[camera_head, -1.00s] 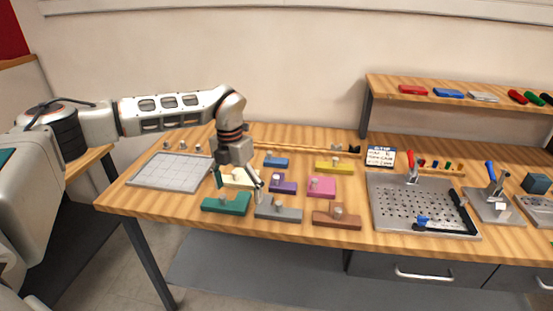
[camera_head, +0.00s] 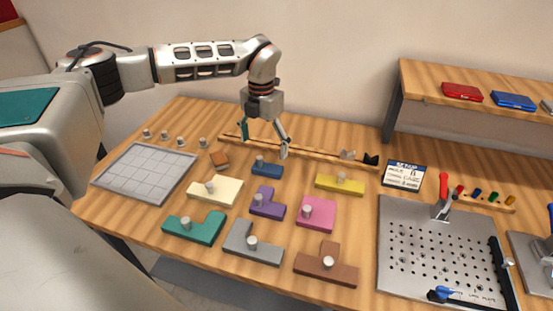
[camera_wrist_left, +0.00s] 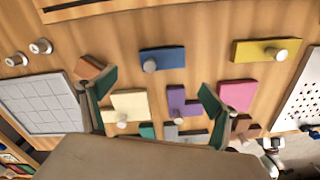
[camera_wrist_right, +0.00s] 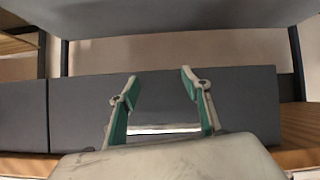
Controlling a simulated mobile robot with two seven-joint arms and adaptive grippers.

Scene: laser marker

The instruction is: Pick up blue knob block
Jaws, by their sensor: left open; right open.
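The blue knob block (camera_head: 267,170) lies flat on the wooden table, a short bar with a grey knob on top. It also shows in the left wrist view (camera_wrist_left: 168,57), beyond my fingers and between their lines. My left gripper (camera_head: 264,143) is open and empty, above the table near the blue block and apart from it. Its two green-padded fingers (camera_wrist_left: 150,95) are spread wide in the left wrist view. My right gripper (camera_wrist_right: 157,82) shows only in its own wrist view. It is open and empty, facing a grey drawer front.
Near the blue block lie cream (camera_head: 215,191), purple (camera_head: 267,203), pink (camera_head: 317,213) and yellow (camera_head: 340,184) blocks, and a small brown block (camera_head: 219,159). Teal (camera_head: 195,228), grey (camera_head: 252,243) and brown (camera_head: 327,265) blocks lie in front. A gridded board (camera_head: 145,172) is at left, a perforated plate (camera_head: 430,250) at right.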

